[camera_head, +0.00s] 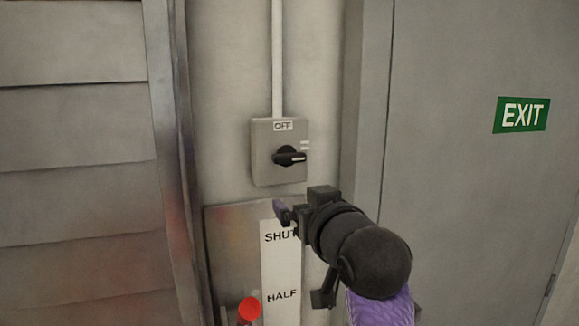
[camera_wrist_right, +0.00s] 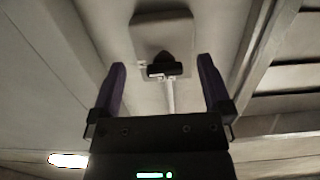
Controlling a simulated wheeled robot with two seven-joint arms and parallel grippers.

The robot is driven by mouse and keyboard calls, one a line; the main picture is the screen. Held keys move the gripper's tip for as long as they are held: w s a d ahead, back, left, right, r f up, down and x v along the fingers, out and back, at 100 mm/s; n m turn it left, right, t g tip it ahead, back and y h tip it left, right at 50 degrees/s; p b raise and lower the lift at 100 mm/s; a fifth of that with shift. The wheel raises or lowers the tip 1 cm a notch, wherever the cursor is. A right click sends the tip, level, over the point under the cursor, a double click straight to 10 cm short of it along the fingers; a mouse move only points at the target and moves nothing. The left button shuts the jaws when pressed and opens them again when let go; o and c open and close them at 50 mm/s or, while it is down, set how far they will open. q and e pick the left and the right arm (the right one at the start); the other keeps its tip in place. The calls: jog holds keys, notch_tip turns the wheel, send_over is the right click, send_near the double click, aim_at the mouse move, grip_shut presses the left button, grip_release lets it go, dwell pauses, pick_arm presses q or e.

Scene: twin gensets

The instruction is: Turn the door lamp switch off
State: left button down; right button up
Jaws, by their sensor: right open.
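The switch is a grey box (camera_head: 264,170) on the wall with an OFF label (camera_head: 283,126) at its top. Its black rotary knob (camera_head: 288,156) lies about sideways, its light-marked end toward the right, where small marks show on the box. My right gripper (camera_head: 280,212) is below the box and apart from it. In the right wrist view the gripper (camera_wrist_right: 162,85) is open and empty, and the knob (camera_wrist_right: 165,66) shows beyond and between its purple fingers. My left gripper is not in view.
A conduit (camera_head: 277,60) runs up from the box. Below is a plate (camera_head: 230,240) with a SHUT/HALF strip (camera_head: 281,270) and a red knob (camera_head: 250,308). A grey door (camera_head: 470,200) with an EXIT sign (camera_head: 521,115) is at right, a slatted panel (camera_head: 75,120) at left.

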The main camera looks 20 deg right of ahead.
aim_at(291, 158)
notch_tip(291, 158, up, 6)
jog(key=s+t, duration=0.1)
jog(key=s, duration=0.1)
jog(key=w+p, duration=0.1)
jog(key=w, duration=0.1)
jog(key=w+p, duration=0.1)
jog(key=w, duration=0.2)
jog(key=w+p, duration=0.2)
jog(key=w, duration=0.1)
jog(key=shift+w+a+f, duration=0.1)
jog(key=shift+w+f, duration=0.05)
jog(key=shift+f, duration=0.1)
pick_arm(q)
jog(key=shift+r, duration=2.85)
pick_arm(e)
jog(key=shift+w+f, duration=0.15)
jog(key=shift+w, duration=0.65)
jog(key=c, duration=1)
jog(key=shift+c, duration=0.2)
